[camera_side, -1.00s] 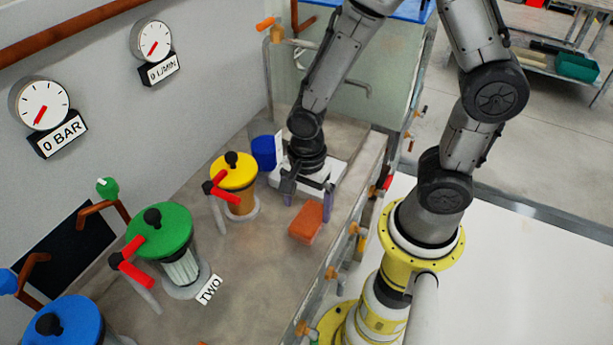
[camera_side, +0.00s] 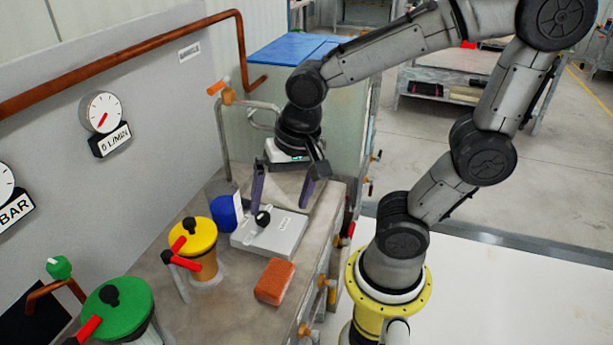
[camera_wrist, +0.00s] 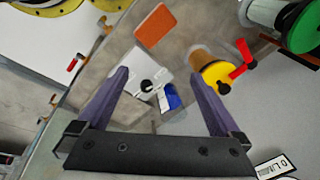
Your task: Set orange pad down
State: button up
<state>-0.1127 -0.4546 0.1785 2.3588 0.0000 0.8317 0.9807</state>
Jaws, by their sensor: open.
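The orange pad (camera_side: 275,281) lies flat on the bench top, in front of a grey-white box and to the right of the yellow-lidded pump. It also shows in the wrist view (camera_wrist: 155,25), at the top middle, clear of the fingers. My gripper (camera_side: 284,190) is open and empty, with its two purple fingers wide apart. It hangs above the grey-white box, behind the pad and apart from it. The fingers also frame the lower part of the wrist view (camera_wrist: 165,90).
The grey-white box (camera_side: 284,236) with a black knob stands under my gripper, beside a blue cylinder (camera_side: 223,213). The yellow pump (camera_side: 193,236) and green pump (camera_side: 118,306) with red levers stand at the left. A blue-topped tank (camera_side: 300,50) is behind. Bench right of the pad is narrow.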

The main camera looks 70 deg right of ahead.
jog(key=s+d+r+n+t, duration=0.2)
jog(key=s+r+n+t, duration=0.1)
jog(key=n, duration=0.7)
jog(key=shift+s+v, duration=0.2)
jog(key=shift+v, duration=1.25)
jog(key=shift+d+f, duration=0.2)
